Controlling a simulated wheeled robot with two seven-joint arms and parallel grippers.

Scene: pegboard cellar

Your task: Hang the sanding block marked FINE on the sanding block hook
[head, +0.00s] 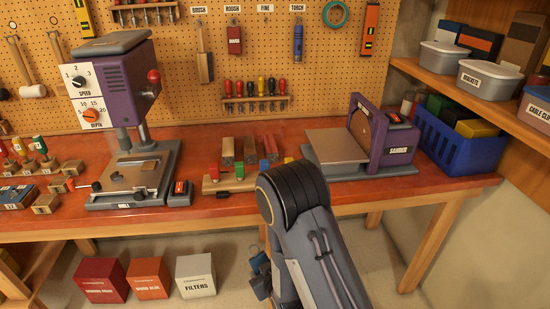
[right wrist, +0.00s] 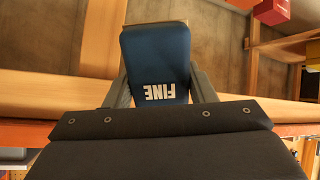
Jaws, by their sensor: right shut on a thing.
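The blue sanding block marked FINE (right wrist: 157,60) is held between the two fingers of my right gripper (right wrist: 158,82), and its lettering is upside down in the right wrist view. In the head view my right arm hangs down in front of the bench, and the gripper and block are mostly hidden beside it, below the bench front. The FINE label (head: 265,8) is on the pegboard at the top, with no block hanging under it. A red block (head: 234,40) hangs under the ROUGH label (head: 234,8) to its left. My left gripper is not in view.
A brush (head: 204,55) and a blue torch (head: 298,44) hang on either side. A screwdriver rack (head: 255,98) is mounted below the labels. The drill press (head: 128,90) and sander (head: 385,140) stand on the bench (head: 230,200), with wooden pieces between them. Boxes (head: 196,276) sit underneath.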

